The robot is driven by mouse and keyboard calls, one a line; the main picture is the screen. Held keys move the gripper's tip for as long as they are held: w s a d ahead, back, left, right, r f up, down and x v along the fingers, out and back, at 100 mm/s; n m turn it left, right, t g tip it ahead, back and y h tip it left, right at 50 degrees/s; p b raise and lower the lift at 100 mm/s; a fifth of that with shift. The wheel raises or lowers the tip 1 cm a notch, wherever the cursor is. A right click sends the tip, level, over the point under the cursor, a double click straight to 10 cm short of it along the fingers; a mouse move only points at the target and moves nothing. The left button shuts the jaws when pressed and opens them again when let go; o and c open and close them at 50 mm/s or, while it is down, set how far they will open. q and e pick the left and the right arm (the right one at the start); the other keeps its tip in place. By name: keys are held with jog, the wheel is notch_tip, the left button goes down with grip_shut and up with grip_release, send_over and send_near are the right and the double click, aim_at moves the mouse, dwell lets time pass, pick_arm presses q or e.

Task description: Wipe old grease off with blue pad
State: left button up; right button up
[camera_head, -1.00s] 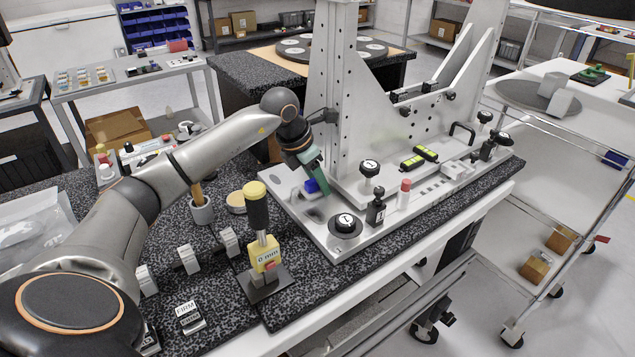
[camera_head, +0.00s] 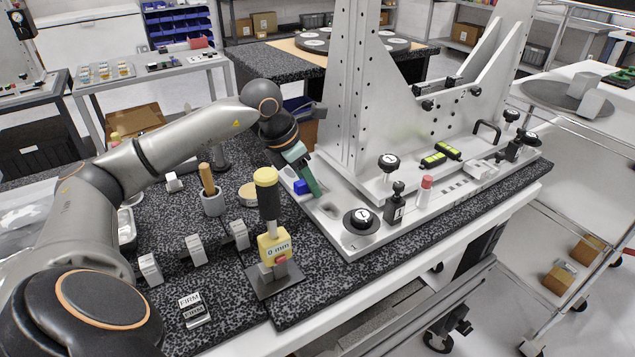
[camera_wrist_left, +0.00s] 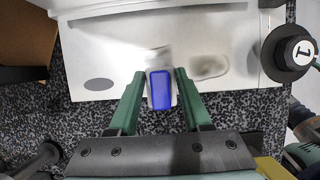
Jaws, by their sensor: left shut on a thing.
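My left gripper (camera_head: 307,182), with green fingers, reaches down to the near left end of the pale fixture plate (camera_head: 338,235). It is shut on the blue pad (camera_head: 301,187). In the left wrist view the blue pad (camera_wrist_left: 160,88) sits between the green fingertips (camera_wrist_left: 160,85), over the plate. I cannot tell whether it touches the surface. A brownish-grey grease smear (camera_wrist_left: 208,67) lies on the plate just right of the pad, and a fainter grey mark shows above the pad. My right gripper is not in view.
A black knob marked 1 (camera_head: 361,220) stands right of the pad. The tall upright (camera_head: 345,90) rises close behind. A yellow-and-black tool (camera_head: 270,225) stands in front. A cup with a wooden handle (camera_head: 212,202) stands left on the speckled table.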

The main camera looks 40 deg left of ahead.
pick_arm(q)
jog(key=shift+s, duration=0.45)
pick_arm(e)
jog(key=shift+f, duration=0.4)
pick_arm(q)
jog(key=shift+r, duration=0.1)
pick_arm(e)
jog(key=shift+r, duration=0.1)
pick_arm(q)
notch_tip(320, 180, up, 6)
jog(key=p, duration=0.5)
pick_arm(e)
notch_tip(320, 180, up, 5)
pick_arm(q)
notch_tip(320, 180, up, 3)
jog(key=p, duration=0.2)
jog(key=shift+p, duration=0.35)
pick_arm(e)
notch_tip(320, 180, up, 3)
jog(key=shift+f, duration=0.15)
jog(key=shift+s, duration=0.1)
